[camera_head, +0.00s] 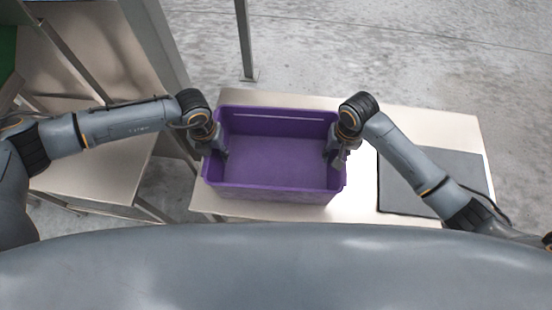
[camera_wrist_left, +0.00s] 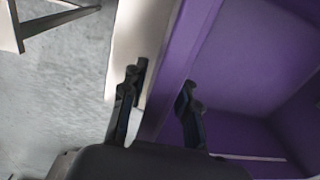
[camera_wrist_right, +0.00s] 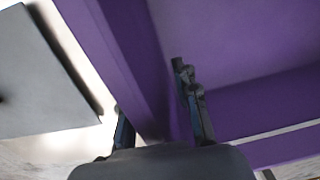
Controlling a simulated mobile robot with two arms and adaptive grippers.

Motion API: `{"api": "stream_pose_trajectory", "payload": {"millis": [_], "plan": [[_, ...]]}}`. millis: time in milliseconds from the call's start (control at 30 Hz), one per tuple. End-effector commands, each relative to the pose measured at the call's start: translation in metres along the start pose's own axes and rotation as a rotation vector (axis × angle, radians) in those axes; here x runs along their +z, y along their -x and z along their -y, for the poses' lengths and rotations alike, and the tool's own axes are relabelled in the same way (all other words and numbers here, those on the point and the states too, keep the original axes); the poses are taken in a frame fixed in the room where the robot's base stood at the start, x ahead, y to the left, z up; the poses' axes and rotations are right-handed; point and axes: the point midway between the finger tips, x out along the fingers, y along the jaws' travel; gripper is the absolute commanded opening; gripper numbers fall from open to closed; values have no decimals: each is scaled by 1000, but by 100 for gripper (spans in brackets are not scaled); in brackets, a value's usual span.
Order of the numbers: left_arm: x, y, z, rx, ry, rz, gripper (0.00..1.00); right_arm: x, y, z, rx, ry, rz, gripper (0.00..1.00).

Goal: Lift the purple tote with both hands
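The purple tote (camera_head: 270,194) is open, looks empty, and sits upright on a pale table. My left gripper (camera_head: 214,152) is at its left wall. In the left wrist view its two fingers (camera_wrist_left: 158,112) stand apart, one outside the purple wall and one inside, with gaps visible beside the wall. My right gripper (camera_head: 338,160) is at the tote's right wall. In the right wrist view its fingers (camera_wrist_right: 160,115) also straddle the wall (camera_wrist_right: 118,60), one on each side, and stand apart. Contact with the wall is not clear there.
The pale table (camera_head: 445,122) carries a grey flat plate (camera_head: 405,197) to the right of the tote. Another table (camera_head: 95,175) stands at the left. A grey post (camera_head: 244,40) rises behind the tote. Concrete floor lies beyond.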

Motion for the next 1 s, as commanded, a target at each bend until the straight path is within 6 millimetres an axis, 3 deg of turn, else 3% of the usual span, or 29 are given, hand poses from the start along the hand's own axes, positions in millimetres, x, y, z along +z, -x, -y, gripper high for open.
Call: {"api": "stream_pose_trajectory", "payload": {"millis": [300, 467, 1000], "plan": [[0, -2, 0, 0, -1, 0, 30, 0, -2, 0, 0, 0, 0, 30], [0, -2, 0, 0, 0, 0, 0, 0, -2, 0, 0, 0, 0, 0], [0, 1, 0, 2, 0, 1, 0, 0, 1, 1, -2, 0, -1, 0]]}}
